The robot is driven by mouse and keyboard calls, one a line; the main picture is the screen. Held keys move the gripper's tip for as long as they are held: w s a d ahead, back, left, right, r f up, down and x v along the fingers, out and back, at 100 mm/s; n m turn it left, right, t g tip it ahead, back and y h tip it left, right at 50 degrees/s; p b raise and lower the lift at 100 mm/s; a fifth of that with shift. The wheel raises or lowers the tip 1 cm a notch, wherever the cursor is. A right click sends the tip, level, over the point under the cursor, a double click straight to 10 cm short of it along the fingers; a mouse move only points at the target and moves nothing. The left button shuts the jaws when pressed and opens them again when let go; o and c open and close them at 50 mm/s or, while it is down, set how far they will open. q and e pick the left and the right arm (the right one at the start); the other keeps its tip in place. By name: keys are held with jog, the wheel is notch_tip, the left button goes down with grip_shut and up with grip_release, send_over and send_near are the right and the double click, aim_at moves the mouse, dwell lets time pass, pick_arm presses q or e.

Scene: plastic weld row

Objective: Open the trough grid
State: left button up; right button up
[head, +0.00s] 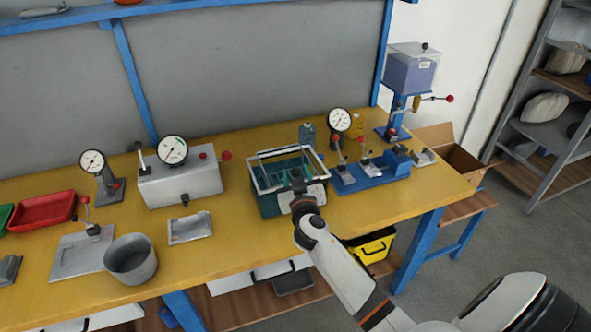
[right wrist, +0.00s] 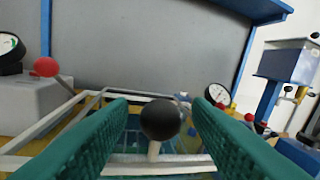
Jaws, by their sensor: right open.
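The green trough (head: 266,207) stands on the yellow bench, with a pale frame, the trough grid (head: 253,176), over its top. The grid looks closed on the rim. My right gripper (head: 297,182) is at the trough's front edge. In the right wrist view its two green fingers are apart, one on each side of a black ball knob (right wrist: 161,118) on a short pale stem at the grid's near bar. Whether the fingers touch the knob I cannot tell; a gap shows on both sides. The gripper covers the knob in the head view. My left gripper is out of view.
A grey box with a gauge (head: 180,180) stands left of the trough. A blue fixture with levers (head: 370,175) stands close on its right. A grey pot (head: 131,259) and a flat tray (head: 190,228) are at the front left. The wall panel is behind.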

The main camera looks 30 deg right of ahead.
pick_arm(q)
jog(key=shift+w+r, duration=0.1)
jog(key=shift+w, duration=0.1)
pick_arm(e)
jog(key=shift+w+d, duration=0.25)
jog(key=shift+w, duration=0.35)
